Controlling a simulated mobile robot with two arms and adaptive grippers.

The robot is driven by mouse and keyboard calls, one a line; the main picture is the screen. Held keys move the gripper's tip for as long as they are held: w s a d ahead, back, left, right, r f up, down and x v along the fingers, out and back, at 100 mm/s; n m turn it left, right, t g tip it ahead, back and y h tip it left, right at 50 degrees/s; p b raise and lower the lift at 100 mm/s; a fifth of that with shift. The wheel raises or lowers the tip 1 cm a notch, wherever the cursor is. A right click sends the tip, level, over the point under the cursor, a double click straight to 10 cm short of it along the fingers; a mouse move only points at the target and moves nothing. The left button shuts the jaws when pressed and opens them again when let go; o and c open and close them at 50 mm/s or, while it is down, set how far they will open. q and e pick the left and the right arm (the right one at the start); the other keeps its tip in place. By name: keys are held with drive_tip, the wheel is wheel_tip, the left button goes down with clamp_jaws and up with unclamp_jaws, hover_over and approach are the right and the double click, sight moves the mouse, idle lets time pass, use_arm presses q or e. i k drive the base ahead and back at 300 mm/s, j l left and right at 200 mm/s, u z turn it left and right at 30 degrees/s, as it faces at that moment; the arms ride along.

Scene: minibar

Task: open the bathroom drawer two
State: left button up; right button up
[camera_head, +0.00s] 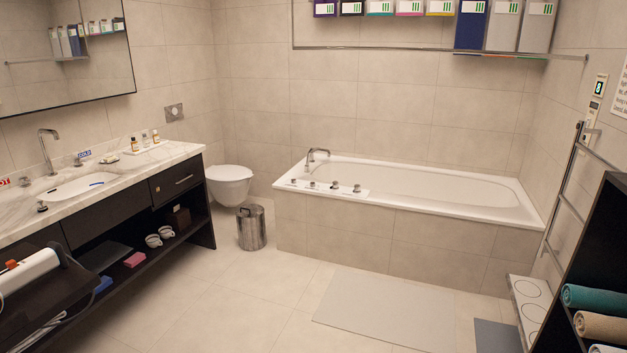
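The bathroom vanity (105,216) has a dark front under a pale marble top at the left. I cannot tell which drawer is number two.
A toilet (230,184) and metal bin (252,228) stand past the vanity. A bathtub (405,205) is at the back. A dark shelf with rolled towels (598,298) stands at the right. A pale mat (385,308) lies on the floor; tiles before the vanity are clear.

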sight(167, 183)
drive_tip(key=i+l+u, duration=0.1)
drive_tip(key=i, duration=0.35)
drive_tip(key=i+l+u, duration=0.1)
drive_tip(key=i, duration=0.35)
drive_tip(key=i+l+u, duration=0.1)
drive_tip(key=i, duration=0.35)
drive_tip(key=i+l, duration=0.3)
drive_tip(key=i, duration=0.15)
drive_tip(key=i+j+u, duration=0.25)
drive_tip(key=i+u, duration=0.2)
drive_tip(key=i, duration=0.15)
drive_tip(key=i+u, duration=0.4)
drive_tip(key=i, duration=0.2)
drive_tip(key=i+l+u, duration=0.2)
drive_tip(key=i+u, duration=0.25)
drive_tip(key=i, duration=0.15)
